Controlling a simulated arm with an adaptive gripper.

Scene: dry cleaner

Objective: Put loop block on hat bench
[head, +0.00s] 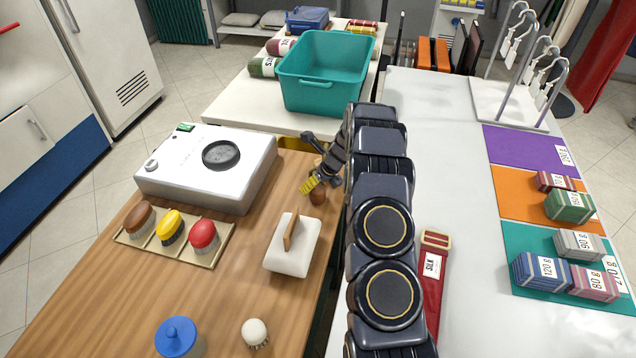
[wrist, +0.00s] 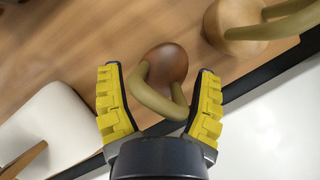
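A brown rounded block with an olive loop, which looks like the loop block (wrist: 167,64), stands near the right edge of the wooden table; its brown body also shows in the head view (head: 317,198). My gripper (wrist: 158,78) is above it, fingers apart, with the loop between them. Gaps show beside the loop, and neither finger visibly presses on it. In the head view my gripper (head: 320,182) partly hides the block. No thing is clearly marked as the hat bench; a white box with a round black disc (head: 206,166) stands on the table to the left.
A lighter wooden block with its own loop (wrist: 230,25) stands close by. A white block with a wooden handle (head: 290,256) is nearer the camera. Brushes on a tray (head: 205,257), a blue-lidded jar (head: 176,337) and a teal tub (head: 318,85) stand around. A gap separates the wooden and white tables.

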